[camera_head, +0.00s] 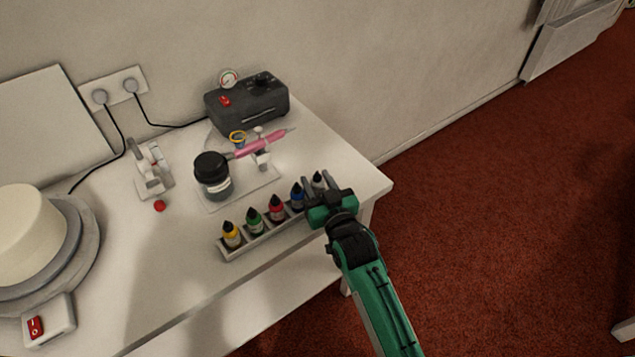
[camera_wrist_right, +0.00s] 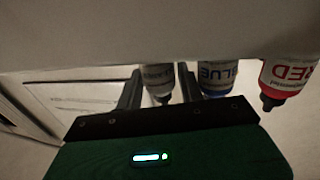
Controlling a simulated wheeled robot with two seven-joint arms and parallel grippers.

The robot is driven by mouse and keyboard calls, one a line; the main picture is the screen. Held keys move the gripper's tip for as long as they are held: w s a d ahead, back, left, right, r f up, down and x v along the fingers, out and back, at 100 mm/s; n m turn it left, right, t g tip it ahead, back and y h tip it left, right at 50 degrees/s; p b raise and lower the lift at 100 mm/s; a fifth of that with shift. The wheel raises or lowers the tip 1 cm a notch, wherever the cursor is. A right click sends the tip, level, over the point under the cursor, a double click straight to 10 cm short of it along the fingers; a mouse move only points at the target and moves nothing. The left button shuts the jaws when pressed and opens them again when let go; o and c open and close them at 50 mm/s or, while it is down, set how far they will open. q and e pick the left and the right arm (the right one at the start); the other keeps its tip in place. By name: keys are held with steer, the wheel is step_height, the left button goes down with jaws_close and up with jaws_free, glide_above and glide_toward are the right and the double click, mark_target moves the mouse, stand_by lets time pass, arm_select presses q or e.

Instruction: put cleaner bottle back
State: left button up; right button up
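The cleaner bottle (camera_head: 319,179) is pale with a greyish tip and stands upright at the right end of the bottle rack (camera_head: 238,252), beside the blue bottle (camera_head: 297,195). My right gripper (camera_head: 320,188) is at this end of the rack, its fingers on either side of the cleaner bottle. In the right wrist view the cleaner bottle (camera_wrist_right: 159,78) shows between the two fingers, with small gaps beside it, so the gripper looks open. The bottle's lower part is hidden by the gripper in the head view. My left gripper is not in view.
Red (camera_head: 277,208), green (camera_head: 254,220) and yellow (camera_head: 232,234) bottles stand in the rack. Behind are a black-lidded jar (camera_head: 213,174), a pink airbrush (camera_head: 262,143) and a dark compressor (camera_head: 247,104). A cake (camera_head: 22,232) stands at left. The table's right corner is clear.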

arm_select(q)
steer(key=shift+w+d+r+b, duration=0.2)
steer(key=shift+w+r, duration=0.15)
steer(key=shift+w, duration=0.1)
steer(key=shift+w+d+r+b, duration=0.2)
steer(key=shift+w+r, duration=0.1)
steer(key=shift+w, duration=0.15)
arm_select(e)
steer(key=v, duration=1.2)
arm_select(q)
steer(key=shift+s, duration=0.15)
arm_select(e)
steer(key=shift+f, duration=0.2)
